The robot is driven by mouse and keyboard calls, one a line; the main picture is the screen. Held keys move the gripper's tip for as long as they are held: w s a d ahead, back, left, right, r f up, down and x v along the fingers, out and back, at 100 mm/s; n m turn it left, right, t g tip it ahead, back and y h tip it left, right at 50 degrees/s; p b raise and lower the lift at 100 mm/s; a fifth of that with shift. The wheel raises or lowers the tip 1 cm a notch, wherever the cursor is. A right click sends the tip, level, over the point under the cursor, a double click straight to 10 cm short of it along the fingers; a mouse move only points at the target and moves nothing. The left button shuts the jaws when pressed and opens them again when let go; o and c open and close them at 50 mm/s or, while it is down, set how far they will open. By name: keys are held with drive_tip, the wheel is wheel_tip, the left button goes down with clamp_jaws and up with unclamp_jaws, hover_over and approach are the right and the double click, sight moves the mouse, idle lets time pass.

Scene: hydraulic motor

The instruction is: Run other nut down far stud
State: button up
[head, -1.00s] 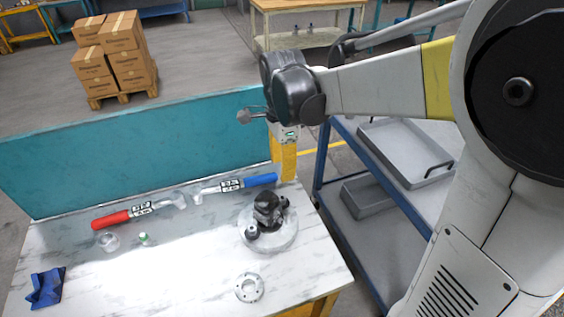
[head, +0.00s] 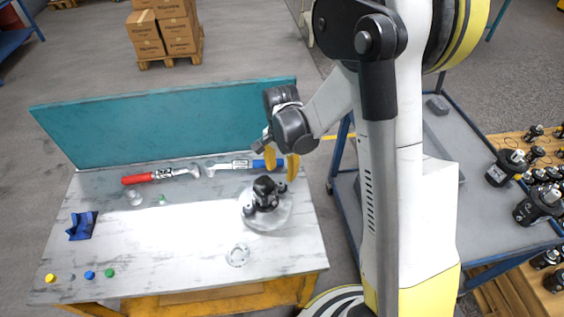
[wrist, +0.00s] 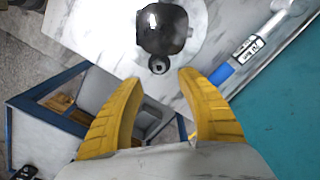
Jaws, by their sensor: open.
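The black hydraulic motor (head: 265,190) stands on a round light plate (head: 270,220) at the right part of the workbench. In the wrist view the motor (wrist: 163,30) shows at the top, with a small dark round part (wrist: 158,65) at its near edge, which may be a nut on a stud. I cannot tell the studs and nuts apart at this size. My gripper (head: 281,170) is above and just behind the motor, pointing down. In the wrist view its yellow fingers (wrist: 158,75) are spread with nothing between them.
A red-handled wrench (head: 150,177) and a blue-handled wrench (head: 240,165) lie along the teal back panel (head: 170,125). A flanged ring (head: 238,255), a blue block (head: 82,225) and several coloured caps (head: 90,274) lie on the bench. A blue-framed cart (head: 480,225) stands to the right.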

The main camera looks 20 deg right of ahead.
sight(282, 183)
wheel_tip(282, 183, down, 7)
drive_tip(key=shift+r+b, duration=0.1)
drive_tip(key=shift+b, duration=0.7)
clamp_jaws()
drive_tip(key=m+b, duration=0.1)
drive_tip(key=m, duration=0.2)
drive_tip(key=shift+s+d+m+b, duration=0.1)
drive_tip(key=shift+m+b, duration=0.2)
drive_tip(key=shift+b, duration=0.05)
drive_tip(key=shift+m, duration=1.1)
